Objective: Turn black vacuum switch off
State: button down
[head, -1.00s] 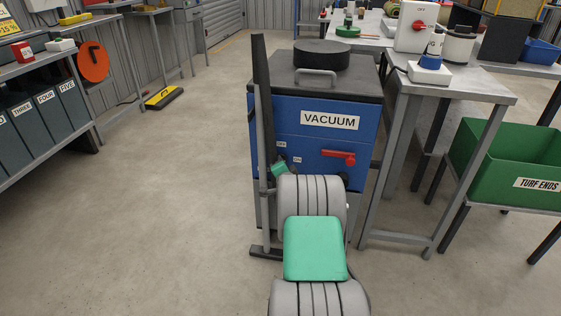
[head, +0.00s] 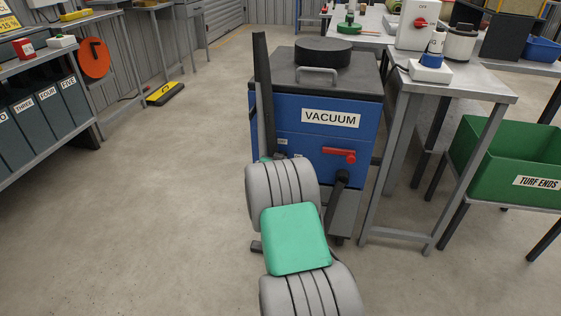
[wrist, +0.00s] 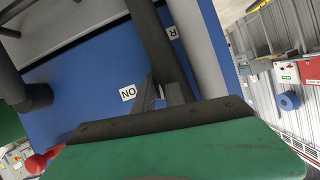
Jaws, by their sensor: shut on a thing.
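The blue vacuum (head: 300,118) stands ahead with a black top and a VACUUM label. In the head view my grey and green arm hides the switch and most of the gripper. A small white label (head: 283,141) shows above the arm.
A red handle (head: 339,155) sits on the panel, right of my arm. A tall black bar (head: 262,80) stands at the vacuum's left edge. A grey table (head: 470,85) and a green TURF ENDS bin (head: 500,160) are on the right.

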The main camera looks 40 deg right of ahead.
jog(key=shift+f+n+g+h, duration=0.1)
jog(key=shift+n+g+h, duration=0.2)
jog(key=shift+n+g, duration=0.2)
jog(key=shift+s, duration=0.1)
jog(key=c, duration=1.4)
grip_release()
jog(key=p+v, duration=0.2)
jog(key=v, duration=0.6)
